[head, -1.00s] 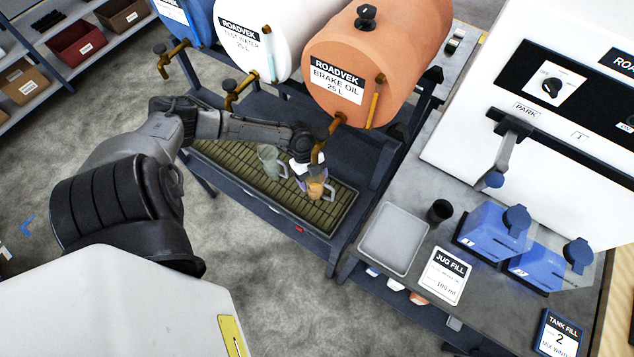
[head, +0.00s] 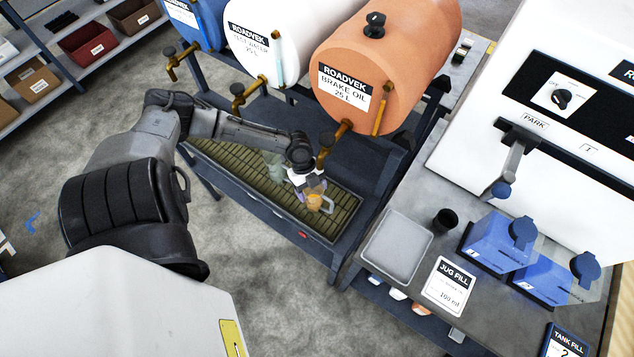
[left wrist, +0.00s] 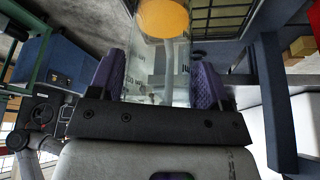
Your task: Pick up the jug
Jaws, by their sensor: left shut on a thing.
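A clear jug (head: 326,203) with orange liquid is at the right part of the slatted drip tray (head: 229,172), below and in front of the brake oil tank (head: 400,60). My left gripper (head: 308,187) is shut on this jug from above left. In the left wrist view, the jug (left wrist: 158,60) sits between the two purple finger pads (left wrist: 160,85), with the orange liquid at the top of the picture. I cannot tell whether its base touches the slats. A second, grey-green jug (head: 274,165) stands on the tray to the left, partly behind my arm. My right gripper is out of view.
Brass taps, including the brake oil tap (head: 336,135), stick out close above the tray. The bench at right holds a grey tray (head: 397,248), a black cup (head: 446,219), a JUG FILL card (head: 449,285) and blue lidded units (head: 500,240). Open floor lies at the front left.

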